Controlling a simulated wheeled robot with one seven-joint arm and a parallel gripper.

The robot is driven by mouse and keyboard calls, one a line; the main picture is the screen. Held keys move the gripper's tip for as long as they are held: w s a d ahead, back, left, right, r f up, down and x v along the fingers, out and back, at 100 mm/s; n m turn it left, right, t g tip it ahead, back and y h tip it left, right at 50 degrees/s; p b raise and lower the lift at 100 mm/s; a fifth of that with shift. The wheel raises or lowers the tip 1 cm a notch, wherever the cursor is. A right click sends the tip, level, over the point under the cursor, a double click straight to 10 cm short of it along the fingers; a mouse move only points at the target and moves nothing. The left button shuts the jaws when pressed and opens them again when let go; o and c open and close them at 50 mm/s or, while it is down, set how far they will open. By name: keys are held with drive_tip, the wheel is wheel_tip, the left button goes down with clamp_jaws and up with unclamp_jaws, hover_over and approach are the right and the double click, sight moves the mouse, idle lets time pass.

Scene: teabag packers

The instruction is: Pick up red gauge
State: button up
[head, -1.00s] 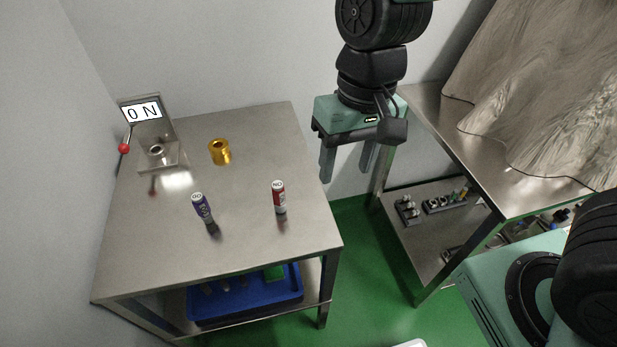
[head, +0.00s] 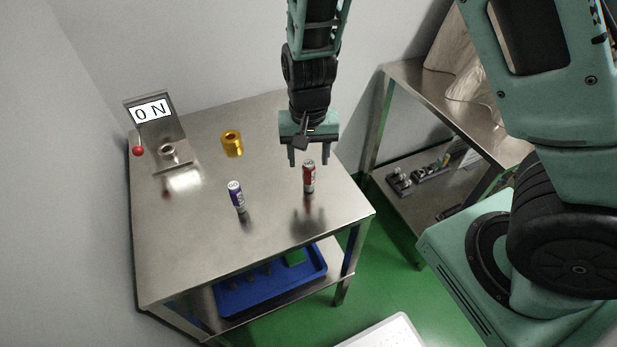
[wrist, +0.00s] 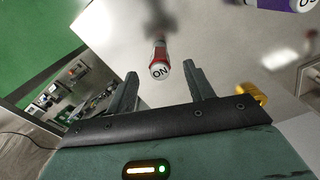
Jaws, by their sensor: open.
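The red gauge (head: 309,177) is a small red cylinder with a white top, standing upright on the right part of the metal table (head: 270,240). My gripper (head: 309,160) is open and empty, above and just behind the gauge in the head view. Its two fingers (wrist: 160,70) are spread apart in the wrist view, and I see no contact with the gauge.
A purple cylinder (head: 237,196) stands left of the red gauge. A gold ring-shaped part (head: 232,144) is farther back. A blue tray (head: 235,300) sits on the lower shelf.

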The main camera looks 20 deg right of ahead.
sight(309, 174)
drive_tip(key=shift+w+d+f, duration=0.1)
drive_tip(key=shift+f, duration=3.25)
drive_tip(key=c, duration=1.1)
